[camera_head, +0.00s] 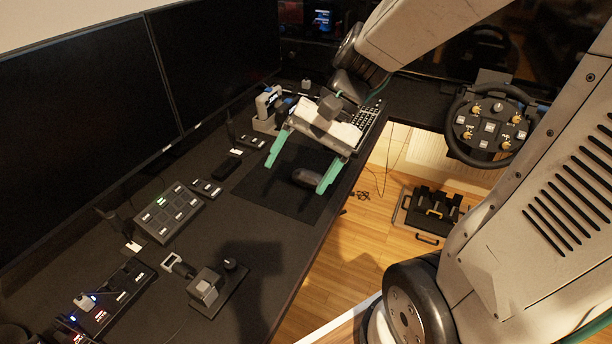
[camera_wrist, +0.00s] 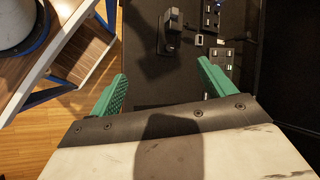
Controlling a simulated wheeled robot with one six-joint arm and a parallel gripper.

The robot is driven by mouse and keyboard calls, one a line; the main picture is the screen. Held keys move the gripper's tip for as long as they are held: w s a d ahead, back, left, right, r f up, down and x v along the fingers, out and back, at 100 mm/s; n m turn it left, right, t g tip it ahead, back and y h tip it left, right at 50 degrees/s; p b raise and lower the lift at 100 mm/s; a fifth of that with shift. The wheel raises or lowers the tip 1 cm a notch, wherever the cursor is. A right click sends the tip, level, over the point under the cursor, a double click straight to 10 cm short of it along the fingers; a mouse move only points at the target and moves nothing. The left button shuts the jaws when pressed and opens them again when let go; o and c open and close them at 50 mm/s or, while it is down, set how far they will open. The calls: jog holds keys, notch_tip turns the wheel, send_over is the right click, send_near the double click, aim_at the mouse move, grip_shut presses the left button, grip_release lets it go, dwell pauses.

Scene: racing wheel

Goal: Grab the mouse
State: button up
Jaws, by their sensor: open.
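The mouse (camera_head: 308,180) is a dark, rounded shape on a black mat (camera_head: 262,187) near the desk's right edge in the head view. My gripper (camera_head: 296,176) has two green fingers spread wide. In the head view the fingertips appear to either side of the mouse, pointing down toward the mat. Nothing is held, and the exact height above the mouse is hard to tell. The wrist view shows my gripper (camera_wrist: 162,72) open over the dark desk; I cannot make out the mouse there.
A keyboard (camera_head: 368,118) lies behind my gripper. A button box (camera_head: 168,212) and a lever unit (camera_head: 215,288) stand on the desk toward the front. Large monitors (camera_head: 80,120) line the left side. A steering wheel (camera_head: 490,126) is at the right. Wooden floor lies past the desk edge.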

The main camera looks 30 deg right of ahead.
jog(key=w+d+f+m+t+y, duration=0.2)
jog(key=w+d+f+m+y, duration=0.1)
jog(key=w+f+m, duration=0.4)
jog(key=m+t+h, duration=0.3)
jog(key=m+t, duration=0.7)
jog(key=m, duration=0.5)
send_near(309, 177)
jog(key=w+f, duration=0.1)
jog(key=w, duration=0.1)
jog(key=w+f, duration=0.1)
jog(key=shift+w+d, duration=0.1)
jog(key=shift+w, duration=0.25)
jog(key=shift+w+f, duration=0.15)
jog(key=shift+f, duration=0.1)
jog(key=x, duration=0.7)
jog(key=shift+a, duration=0.5)
jog(key=c, duration=1.1)
